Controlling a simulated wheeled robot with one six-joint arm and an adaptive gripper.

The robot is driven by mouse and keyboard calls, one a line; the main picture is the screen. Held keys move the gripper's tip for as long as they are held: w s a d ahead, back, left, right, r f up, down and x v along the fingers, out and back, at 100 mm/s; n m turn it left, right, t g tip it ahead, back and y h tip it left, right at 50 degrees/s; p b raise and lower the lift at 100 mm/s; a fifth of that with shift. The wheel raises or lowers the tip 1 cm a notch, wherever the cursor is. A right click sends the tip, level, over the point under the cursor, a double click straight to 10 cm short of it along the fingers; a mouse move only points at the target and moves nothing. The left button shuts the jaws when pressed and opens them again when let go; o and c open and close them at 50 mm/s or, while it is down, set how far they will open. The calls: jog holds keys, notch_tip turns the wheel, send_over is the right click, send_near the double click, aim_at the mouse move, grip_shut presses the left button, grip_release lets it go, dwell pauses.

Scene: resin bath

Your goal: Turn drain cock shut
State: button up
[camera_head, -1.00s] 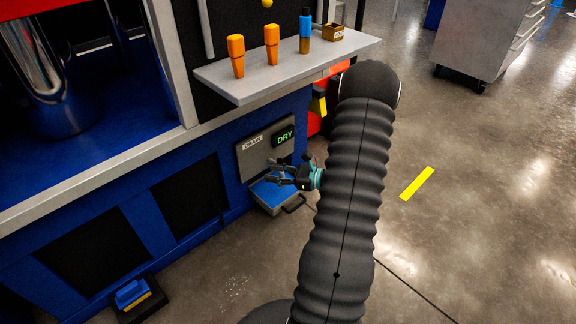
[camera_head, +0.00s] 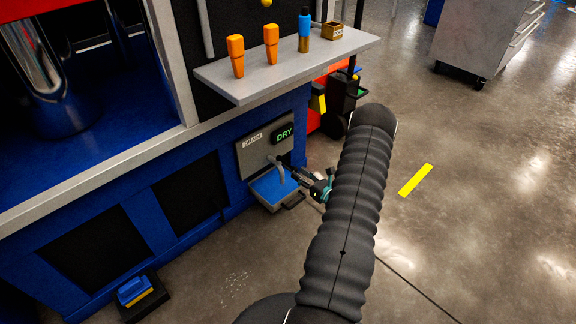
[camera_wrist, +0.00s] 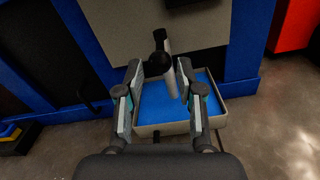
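The drain panel (camera_head: 250,153) is a grey plate on the blue cabinet front, labelled DRAIN. Its display (camera_head: 284,134) reads DRY in green. A grey curved drain fitting (camera_head: 278,171) comes out of the panel above a tray with a blue bottom (camera_head: 262,207). In the wrist view, a pale tube with a dark end (camera_wrist: 168,80) shows between my fingers, closer to the right one; which part is the cock's handle is unclear. My gripper (camera_head: 299,174) is at the right of the fitting. The wrist view shows its fingers (camera_wrist: 159,68) open, with nothing clamped.
A grey shelf (camera_head: 240,88) with orange-handled tools, a blue bottle (camera_head: 305,30) and a small box juts out above the panel. A dark block with a blue-and-yellow item (camera_head: 134,291) lies on the floor at lower left. Open floor lies right of my arm.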

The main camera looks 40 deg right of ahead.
aim_at(292, 168)
jog(key=w, duration=0.7)
jog(key=shift+w+a, duration=0.1)
jog(key=shift+a, duration=0.2)
grip_shut()
